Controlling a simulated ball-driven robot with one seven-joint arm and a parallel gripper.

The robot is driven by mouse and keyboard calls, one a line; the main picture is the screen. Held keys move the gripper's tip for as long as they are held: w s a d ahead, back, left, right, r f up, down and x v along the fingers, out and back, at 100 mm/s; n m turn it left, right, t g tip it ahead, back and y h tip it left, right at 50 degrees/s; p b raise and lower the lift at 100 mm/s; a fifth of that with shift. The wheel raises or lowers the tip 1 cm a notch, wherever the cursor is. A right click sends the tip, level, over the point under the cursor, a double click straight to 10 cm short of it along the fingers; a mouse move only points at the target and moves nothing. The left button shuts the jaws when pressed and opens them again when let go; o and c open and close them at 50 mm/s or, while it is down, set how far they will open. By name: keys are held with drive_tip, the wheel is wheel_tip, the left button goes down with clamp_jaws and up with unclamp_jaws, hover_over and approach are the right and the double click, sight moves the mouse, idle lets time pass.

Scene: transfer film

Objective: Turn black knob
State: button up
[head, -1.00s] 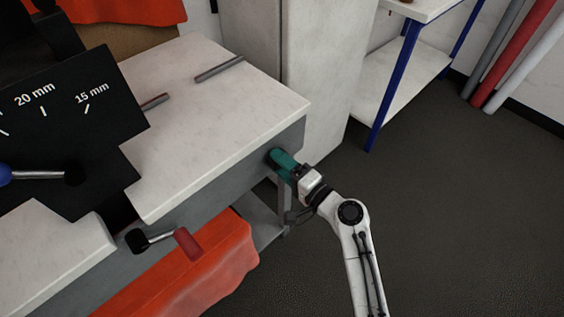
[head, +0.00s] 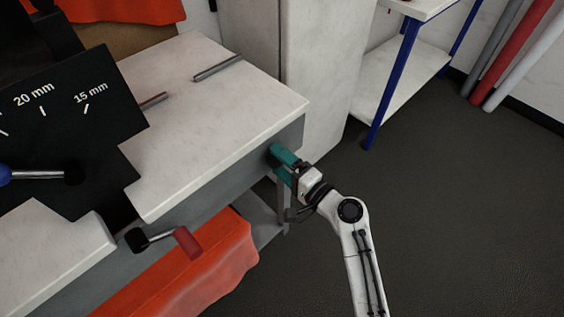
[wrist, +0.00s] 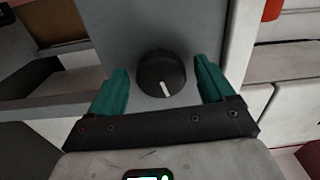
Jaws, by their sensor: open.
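The black knob (wrist: 161,72) shows in the wrist view on a grey panel, with a white pointer line running down and slightly right. My gripper (wrist: 160,88) is open, with one green finger to the left of the knob and one to the right. Gaps show between both fingers and the knob, so neither seems to touch it. In the head view my gripper (head: 279,154) is at the grey side of the bench near its right corner. The knob is hidden there behind the fingers.
The white bench top (head: 215,110) is above my gripper. A crank with a red handle (head: 188,243) sticks out from the bench front, left of my arm, above an orange cloth (head: 190,285). A blue-legged table (head: 400,85) stands at the back right. Dark floor (head: 460,220) on the right is clear.

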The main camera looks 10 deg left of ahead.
drive_tip(key=v, duration=1)
drive_tip(key=shift+s+d+b, duration=0.3)
drive_tip(key=s+d+f+n+g+h+p, duration=0.2)
drive_tip(key=s+d+f+n+g+h, duration=0.15)
drive_tip(key=s+d, duration=0.3)
drive_tip(key=s+d+f+n+g+h+p, duration=0.2)
drive_tip(key=s+d+f+n+g+h, duration=0.15)
drive_tip(key=s+d, duration=0.35)
drive_tip(key=s+d+r+g+h+p, duration=0.1)
drive_tip(key=s+d+r+g+h, duration=0.1)
drive_tip(key=s+d+h, duration=0.5)
drive_tip(key=s+d+g, duration=0.1)
drive_tip(key=s+d, duration=0.3)
drive_tip(key=s, duration=0.3)
drive_tip(key=shift+s+r, duration=0.25)
drive_tip(key=shift+r, duration=0.1)
